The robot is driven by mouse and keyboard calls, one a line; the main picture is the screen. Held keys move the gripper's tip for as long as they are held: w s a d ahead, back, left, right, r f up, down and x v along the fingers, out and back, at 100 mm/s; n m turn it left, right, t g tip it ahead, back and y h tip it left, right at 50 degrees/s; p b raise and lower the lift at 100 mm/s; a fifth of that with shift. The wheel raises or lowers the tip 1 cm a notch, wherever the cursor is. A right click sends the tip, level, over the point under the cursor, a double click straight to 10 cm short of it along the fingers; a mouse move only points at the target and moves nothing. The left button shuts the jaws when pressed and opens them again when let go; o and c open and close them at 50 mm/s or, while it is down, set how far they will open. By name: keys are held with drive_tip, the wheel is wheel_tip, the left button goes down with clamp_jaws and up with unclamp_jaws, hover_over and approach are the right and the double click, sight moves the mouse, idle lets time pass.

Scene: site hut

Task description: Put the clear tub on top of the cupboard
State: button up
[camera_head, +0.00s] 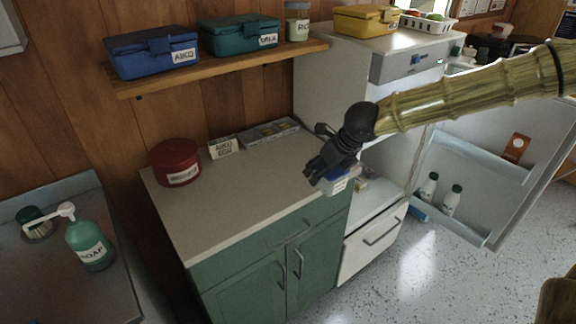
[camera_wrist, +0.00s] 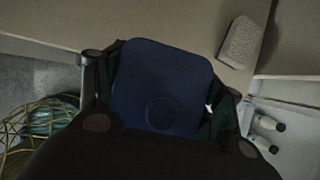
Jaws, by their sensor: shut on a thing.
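The clear tub (camera_head: 341,184) has a blue lid and a white label. My gripper (camera_head: 326,174) is shut on it from above, at the front right corner of the green cupboard (camera_head: 270,262). I cannot tell from this view whether the tub is over the cupboard's top or just in front of it. In the wrist view, the blue lid (camera_wrist: 160,85) lies between the fingers of my gripper (camera_wrist: 165,105), and the tub's body is mostly hidden. The cupboard's pale top (camera_head: 215,215) is bare along its front and middle.
On the cupboard top stand a red round tin (camera_head: 174,163), a small labelled box (camera_head: 223,147) and a grey tray (camera_head: 268,134) at the back. The open fridge (camera_head: 335,85) stands at the right, its door (camera_head: 490,165) swung out. A shelf (camera_head: 220,70) hangs above.

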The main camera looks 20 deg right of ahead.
drive_tip(key=w+a, duration=0.2)
drive_tip(key=w, duration=0.2)
drive_tip(key=w+a+f+p, duration=0.1)
drive_tip(key=w+a, duration=0.1)
drive_tip(key=w, duration=0.2)
drive_tip(key=w+a+p, duration=0.1)
drive_tip(key=w+a, duration=0.1)
drive_tip(key=w, duration=0.2)
drive_tip(key=shift+a+f, duration=0.15)
drive_tip(key=shift+a, duration=0.05)
drive_tip(key=shift+w+a+f, duration=0.1)
drive_tip(key=shift+w+f, duration=0.05)
wheel_tip(320, 180, down, 3)
drive_tip(key=shift+f+p, duration=0.15)
drive_tip(key=shift+p, duration=0.25)
drive_tip(key=o, duration=1.5)
drive_tip(key=shift+f, duration=0.1)
drive_tip(key=shift+o, duration=0.2)
drive_tip(key=v, duration=1.2)
drive_tip(key=shift+b, duration=0.35)
